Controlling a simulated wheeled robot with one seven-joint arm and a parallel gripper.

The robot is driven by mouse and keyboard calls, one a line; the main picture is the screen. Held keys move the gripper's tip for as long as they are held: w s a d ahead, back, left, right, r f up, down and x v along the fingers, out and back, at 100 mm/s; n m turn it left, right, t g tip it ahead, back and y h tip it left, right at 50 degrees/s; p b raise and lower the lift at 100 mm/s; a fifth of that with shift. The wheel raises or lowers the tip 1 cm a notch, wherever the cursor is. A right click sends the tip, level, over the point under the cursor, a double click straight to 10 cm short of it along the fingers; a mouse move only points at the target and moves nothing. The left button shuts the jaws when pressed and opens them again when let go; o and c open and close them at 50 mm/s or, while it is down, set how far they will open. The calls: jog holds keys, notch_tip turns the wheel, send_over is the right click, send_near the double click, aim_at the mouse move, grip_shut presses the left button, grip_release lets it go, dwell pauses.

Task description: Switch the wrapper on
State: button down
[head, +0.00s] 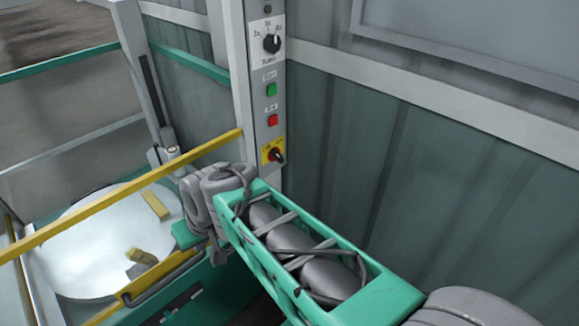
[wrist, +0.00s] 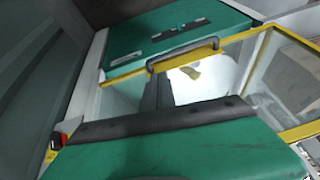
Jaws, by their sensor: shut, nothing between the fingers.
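The wrapper's control column (head: 262,90) stands upright behind my arm in the head view. It carries a black selector knob (head: 271,43), a green button (head: 271,90), a red button (head: 273,120) and a rotary switch on a yellow plate (head: 277,155). The switch's exact setting is too small to tell. Its red and yellow edge shows at the lower left of the wrist view (wrist: 57,141). My gripper (wrist: 157,90) is shut and empty, pointing towards a grey handle (wrist: 183,54) on a yellow-framed clear guard. In the head view my arm hides most of its fingers.
The wrapper's round turntable (head: 85,250) lies at the left, behind the guard's yellow bar (head: 130,193). Yellowish blocks (head: 154,204) show on it. A green rail (head: 60,62) runs behind. A corrugated wall (head: 430,150) fills the right side.

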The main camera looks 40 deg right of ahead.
jog(key=w+d+f+m+t+y+b, duration=0.1)
jog(key=w+d+f+m+t+b, duration=0.25)
jog(key=w+d+f+b, duration=0.6)
jog(key=m+t+h+b, duration=0.7)
jog(key=m+t+b, duration=0.4)
jog(key=b, duration=0.1)
send_near(277, 156)
jog(key=s+d+f, duration=0.2)
jog(key=d, duration=0.2)
jog(key=x, duration=0.9)
jog(key=shift+w+r, duration=0.1)
jog(key=shift+w, duration=0.3)
jog(key=shift+s, duration=0.1)
jog(key=shift+m+p, duration=0.3)
jog(key=shift+m, duration=0.05)
